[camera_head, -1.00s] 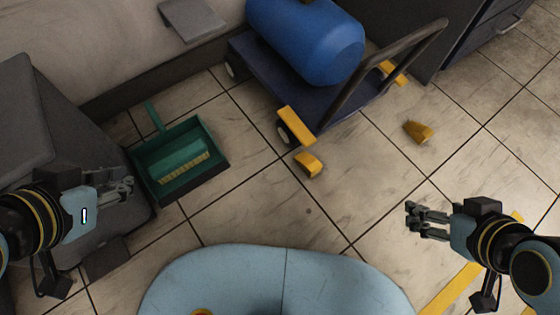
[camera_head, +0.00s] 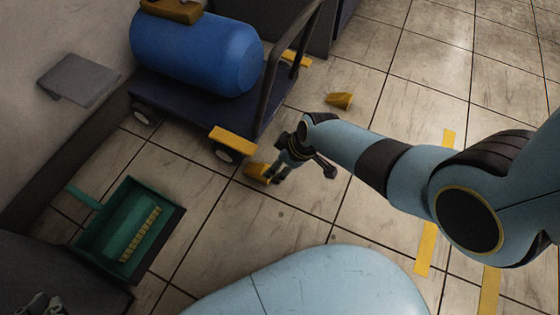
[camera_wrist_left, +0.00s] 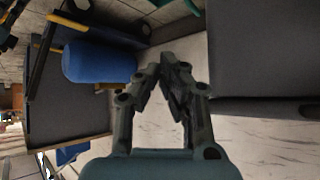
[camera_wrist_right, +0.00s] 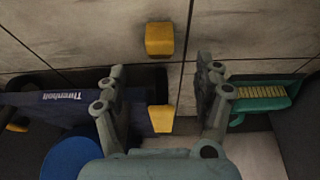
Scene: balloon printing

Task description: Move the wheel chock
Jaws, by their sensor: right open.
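A yellow wheel chock (camera_head: 256,171) lies on the tiled floor just in front of the cart's near wheel (camera_head: 228,155). My right gripper (camera_head: 272,180) is open and reaches down beside this chock, partly covering it in the head view. In the right wrist view the chock (camera_wrist_right: 160,39) lies ahead of the open fingers, in line with the gap between them; nothing is held. A second yellow chock (camera_head: 338,100) lies on the floor to the upper right. My left gripper (camera_wrist_left: 166,66) has its fingertips together and is empty; its fingers barely show at the head view's lower left corner.
The dark blue cart (camera_head: 190,110) carries a blue tank (camera_head: 195,52) and has yellow corner bumpers (camera_head: 232,140) and a dark handle (camera_head: 285,65). A green dustpan (camera_head: 92,238) with a brush lies at left. Open floor with yellow tape (camera_head: 426,248) is at right.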

